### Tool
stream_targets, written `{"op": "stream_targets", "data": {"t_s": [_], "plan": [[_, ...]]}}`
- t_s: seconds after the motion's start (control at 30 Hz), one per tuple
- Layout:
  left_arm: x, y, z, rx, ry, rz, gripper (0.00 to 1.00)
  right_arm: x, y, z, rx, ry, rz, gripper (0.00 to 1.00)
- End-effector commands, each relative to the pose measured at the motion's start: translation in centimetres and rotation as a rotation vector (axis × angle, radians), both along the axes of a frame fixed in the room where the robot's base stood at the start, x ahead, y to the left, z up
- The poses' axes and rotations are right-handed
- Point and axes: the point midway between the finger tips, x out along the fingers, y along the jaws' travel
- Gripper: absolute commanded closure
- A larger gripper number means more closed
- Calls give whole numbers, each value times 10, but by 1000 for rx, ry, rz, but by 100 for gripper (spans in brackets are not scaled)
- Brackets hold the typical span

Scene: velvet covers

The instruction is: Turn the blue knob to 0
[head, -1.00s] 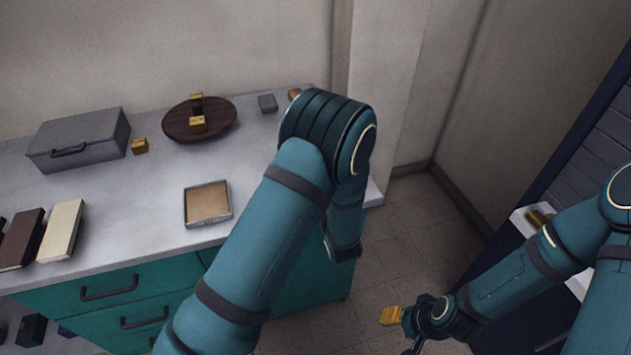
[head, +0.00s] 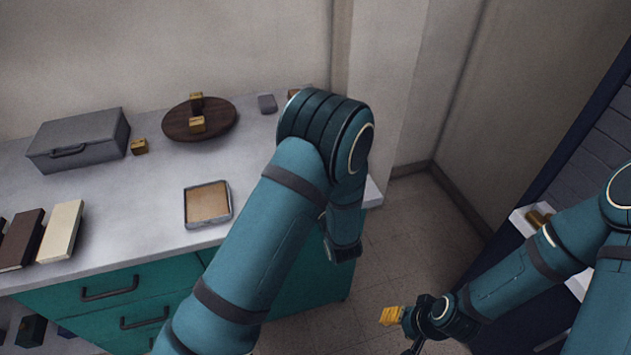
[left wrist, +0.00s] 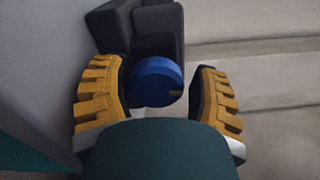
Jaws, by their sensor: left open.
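The blue knob (left wrist: 156,76) shows in the left wrist view, a round blue disc in front of a dark grey block-shaped housing (left wrist: 150,28). A small dark mark sits near its lower right edge; no numbers are legible. My left gripper (left wrist: 158,88) is open, its two yellow ridged fingers on either side of the knob. A gap shows on the right; contact on the left is unclear. In the head view the knob and my left gripper are hidden. My right gripper (head: 402,328) is low at the right, away from the counter; its opening is unclear.
A grey counter with teal drawers (head: 110,287) holds a grey case (head: 80,135), a round brown board (head: 180,127), a shallow tray (head: 208,203), books (head: 62,230) and small blocks. Clear floor (head: 400,230) lies between the counter and the dark unit at right.

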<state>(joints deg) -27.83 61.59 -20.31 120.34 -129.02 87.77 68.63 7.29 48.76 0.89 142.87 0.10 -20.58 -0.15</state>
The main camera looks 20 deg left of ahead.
Motion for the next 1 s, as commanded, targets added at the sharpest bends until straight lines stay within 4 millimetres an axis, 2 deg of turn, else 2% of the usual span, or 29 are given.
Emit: {"op": "stream_targets", "data": {"t_s": [0.03,0.27,0.7,1.0], "plan": [[-2,0,-5,-3,15,0,18,0,0,-1,0,0,0,53],[-9,-5,-6,-4,18,0,18,0,0,-1,0,0,0,53],[-59,-40,-5,-3,17,-6,18,0,0,-1,0,0,0,53],[-68,-46,-2,-1,5,-2,18,0,0,0,0,0,0,53]]}}
